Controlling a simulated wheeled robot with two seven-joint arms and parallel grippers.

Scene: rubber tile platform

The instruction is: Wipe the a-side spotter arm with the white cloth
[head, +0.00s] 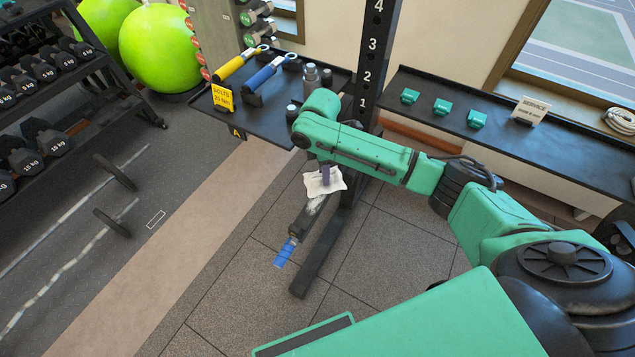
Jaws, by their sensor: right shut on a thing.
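The white cloth (335,183) hangs from my right gripper (325,175), which is shut on it. The spotter arm (301,226) is a dark bar that juts from the numbered rack upright (370,60) toward the lower left. A pale smear (314,206) shows on it just below the cloth. Blue tape (285,252) is at its near end. The cloth is over the upper part of the bar; I cannot tell whether it touches. My right arm hides part of the upright. My left gripper is out of view.
A left bench (270,126) holds a yellow and a blue tool (270,73), bottles and a yellow sign (222,97). A right bench (400,112) holds three green blocks and a service card (529,110). A dumbbell rack (90,70) stands left.

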